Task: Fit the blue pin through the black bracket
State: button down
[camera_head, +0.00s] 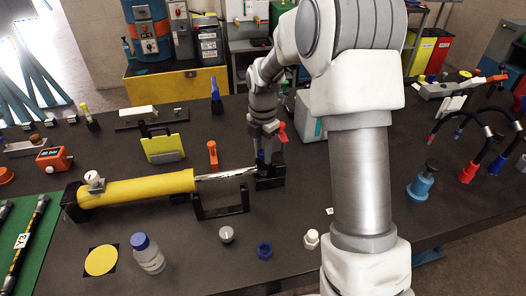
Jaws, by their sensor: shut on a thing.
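My gripper (266,150) points down over the black bracket (271,181) on the dark table, near the middle of the view. It is shut on a small blue piece, which looks like the blue pin (261,156). The pin is mostly hidden by the fingers and bracket. I cannot tell whether it is inside the bracket's holes or just above them. The silver rod (226,174) of a yellow cylinder (140,189) reaches from the left to the bracket.
A black U-shaped stand (221,211) is below the rod. A bottle with a blue cap (149,258), a blue nut (264,250) and a white fitting (311,239) stand in front. Hoses (481,135) with red and blue ends are at right. A yellow holder (162,148) stands behind the cylinder.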

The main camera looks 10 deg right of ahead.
aim_at(263, 152)
jog(key=shift+f, duration=0.3)
jog(key=c, duration=0.5)
grip_release()
jog(key=shift+r, duration=0.1)
notch_tip(263, 152, up, 17)
jog(key=shift+r+p, duration=0.15)
jog(key=shift+p, duration=0.5)
